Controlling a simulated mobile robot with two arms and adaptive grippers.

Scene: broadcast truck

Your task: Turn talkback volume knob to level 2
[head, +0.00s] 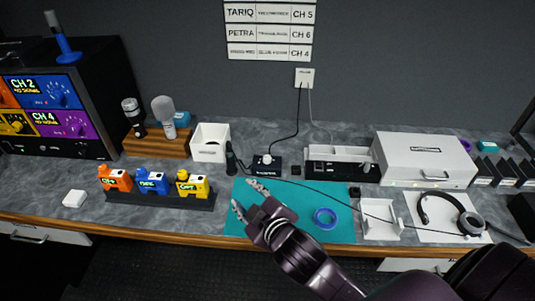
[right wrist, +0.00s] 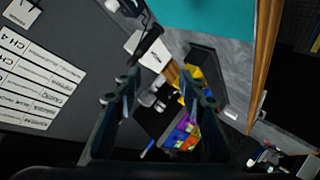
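A small black box (head: 265,169) with a round white knob (head: 267,158) on top stands at the back edge of the teal mat, with a cable running up to the wall. It looks like the talkback unit; its level marks are too small to read. My right gripper (head: 247,198) is open and empty above the left part of the mat, in front of the box and apart from it. Its two spread fingers also show in the right wrist view (right wrist: 160,82), with nothing between them. My left gripper is not in view.
A white bin (head: 222,133) and a dark upright handheld device (head: 230,160) stand left of the box. A white organizer (head: 341,152) is to its right. A blue tape ring (head: 325,227) lies on the teal mat (head: 300,207). A black cable crosses the mat's right side.

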